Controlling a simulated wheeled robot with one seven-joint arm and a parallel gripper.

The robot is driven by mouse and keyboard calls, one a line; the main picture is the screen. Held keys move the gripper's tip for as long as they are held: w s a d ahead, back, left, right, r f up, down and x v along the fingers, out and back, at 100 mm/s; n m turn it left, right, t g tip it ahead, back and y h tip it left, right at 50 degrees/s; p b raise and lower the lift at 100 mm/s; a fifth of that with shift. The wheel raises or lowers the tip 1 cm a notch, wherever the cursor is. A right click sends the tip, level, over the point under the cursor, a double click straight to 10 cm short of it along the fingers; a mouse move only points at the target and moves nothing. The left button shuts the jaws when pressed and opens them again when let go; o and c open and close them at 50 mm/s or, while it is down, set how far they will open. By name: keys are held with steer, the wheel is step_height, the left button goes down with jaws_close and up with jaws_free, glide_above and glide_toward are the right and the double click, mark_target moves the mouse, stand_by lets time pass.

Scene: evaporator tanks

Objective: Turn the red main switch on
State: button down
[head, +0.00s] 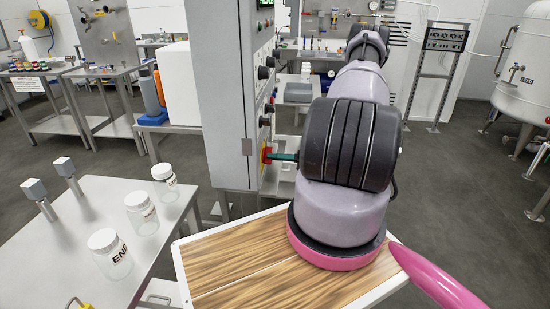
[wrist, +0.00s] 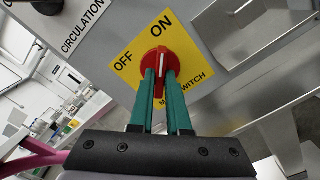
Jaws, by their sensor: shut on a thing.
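The red main switch (wrist: 160,60) is a rotary knob on a yellow plate (wrist: 205,62) lettered OFF and ON. The white line on the knob points up in the wrist view, roughly toward the word ON. My gripper (wrist: 161,78) has green fingers shut on the knob, one on each side; they cover its lower part and some of the lettering. In the head view the switch (head: 266,154) shows edge-on at the cabinet's side, with my gripper (head: 274,156) reaching it from the right.
The grey control cabinet (head: 228,90) carries other knobs above the switch. A steel table (head: 90,220) with several glass jars stands at the left. A wooden-topped surface (head: 240,262) lies below my arm. A white tank (head: 525,75) stands at the far right.

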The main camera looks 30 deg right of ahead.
steer(key=c, duration=0.9)
jaws_free()
steer(key=shift+d, duration=0.1)
steer(key=v, duration=1)
steer(key=shift+s+d, duration=0.3)
